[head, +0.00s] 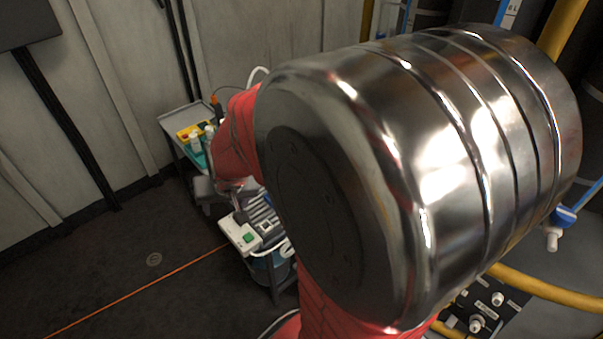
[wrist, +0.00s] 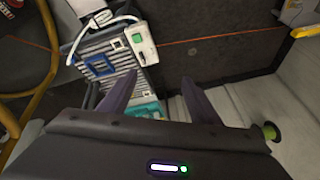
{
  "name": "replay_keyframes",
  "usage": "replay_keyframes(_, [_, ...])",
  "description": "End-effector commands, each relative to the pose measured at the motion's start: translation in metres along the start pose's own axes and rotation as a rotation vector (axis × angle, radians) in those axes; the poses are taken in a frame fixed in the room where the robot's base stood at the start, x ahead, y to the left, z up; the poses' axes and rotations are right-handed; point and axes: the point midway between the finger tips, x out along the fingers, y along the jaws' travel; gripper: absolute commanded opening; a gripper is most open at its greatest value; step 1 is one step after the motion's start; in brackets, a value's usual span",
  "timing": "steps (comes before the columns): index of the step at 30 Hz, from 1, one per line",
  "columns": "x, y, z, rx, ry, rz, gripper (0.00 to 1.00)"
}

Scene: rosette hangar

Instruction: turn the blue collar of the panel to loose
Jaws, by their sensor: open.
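My gripper (wrist: 160,88) is open and empty in the wrist view, its two dark fingers apart above the floor and a cart. A blue fitting with a white end (head: 563,216) hangs at the right edge of the head view. A dark panel with white knobs (head: 490,300) shows partly at the lower right of the head view. I cannot make out a blue collar on it; my own arm hides much of that area. My gripper is not clearly seen in the head view.
A cart with a grey ribbed top (wrist: 118,72) carries a white box with a green button (wrist: 138,40) and a blue frame (wrist: 100,66). A smaller trolley (head: 172,122) stands by the wall. Yellow hoses (head: 540,288) run at right. Open floor (head: 130,270) lies left.

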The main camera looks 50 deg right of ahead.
Motion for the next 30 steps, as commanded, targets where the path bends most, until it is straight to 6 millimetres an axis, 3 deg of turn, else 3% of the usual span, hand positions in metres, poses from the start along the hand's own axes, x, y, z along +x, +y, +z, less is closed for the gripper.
replay_keyframes(8, [0.068, 0.048, -0.009, 0.166, -0.007, 0.052, 0.57])
replay_keyframes(16, [0.13, 0.102, -0.002, 0.323, -0.005, 0.114, 0.57])
replay_keyframes(23, [0.18, 0.153, 0.017, 0.45, -0.002, 0.177, 0.57])
replay_keyframes(30, [0.228, 0.207, 0.051, 0.58, 0.003, 0.254, 0.57])
